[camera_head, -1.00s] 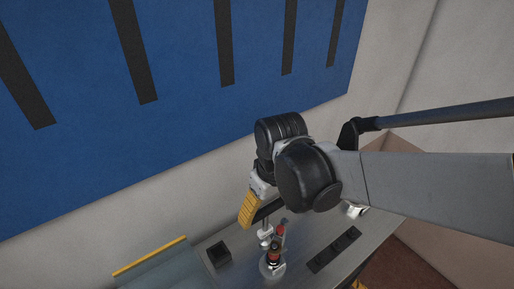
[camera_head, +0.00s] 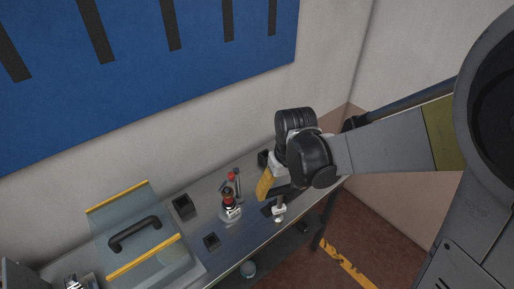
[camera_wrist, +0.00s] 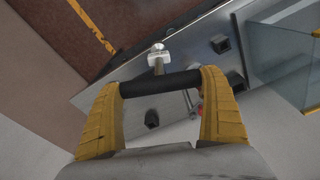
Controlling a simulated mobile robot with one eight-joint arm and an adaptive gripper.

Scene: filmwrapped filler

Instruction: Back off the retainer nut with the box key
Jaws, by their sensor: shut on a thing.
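My gripper (camera_head: 272,186), with yellow fingers, is shut on the black crossbar of the box key (camera_wrist: 160,84). In the wrist view the bar spans both fingers, and a metal shaft runs from it to a pale socket head. In the head view the key's silver lower end (camera_head: 279,210) hangs near the bench's front edge, right of a small fixture. This fixture (camera_head: 231,209) has a clear and metal base, a dark red-brown middle and a red knob on a stalk. I cannot pick out the retainer nut on it. The key and fixture are apart.
A clear-sided box (camera_head: 133,229) with yellow edges and a black handle stands left on the metal bench (camera_head: 196,229). Black square blocks (camera_head: 184,206) (camera_head: 211,241) stand near the fixture. The wall with a blue panel (camera_head: 140,60) rises behind. The floor drops away at right.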

